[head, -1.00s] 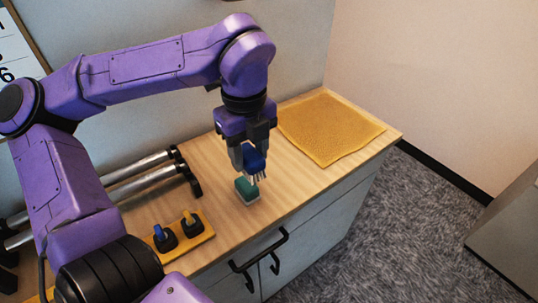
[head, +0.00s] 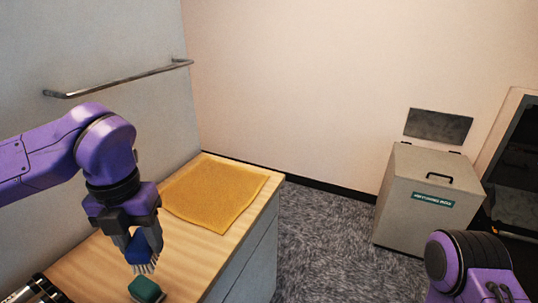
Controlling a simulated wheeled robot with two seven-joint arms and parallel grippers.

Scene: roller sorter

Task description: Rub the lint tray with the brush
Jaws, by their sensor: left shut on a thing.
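My left gripper (head: 140,238) is shut on a brush with a blue body (head: 142,252) and pale bristles pointing down. It holds the brush above the wooden counter, near a small teal block (head: 147,289) with a pale base. The bristles appear slightly above and behind the block. I cannot make out a thing that is clearly the lint tray. My right arm (head: 468,265) enters at the bottom right, and its gripper is out of the picture.
A yellow textured mat (head: 215,192) lies flat on the wooden counter's (head: 186,255) far end. A grey lidded box (head: 425,205) with a green label stands on the carpet at right, beside a dark opening (head: 520,165). A metal rail (head: 120,79) runs along the left wall. Carpet between is clear.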

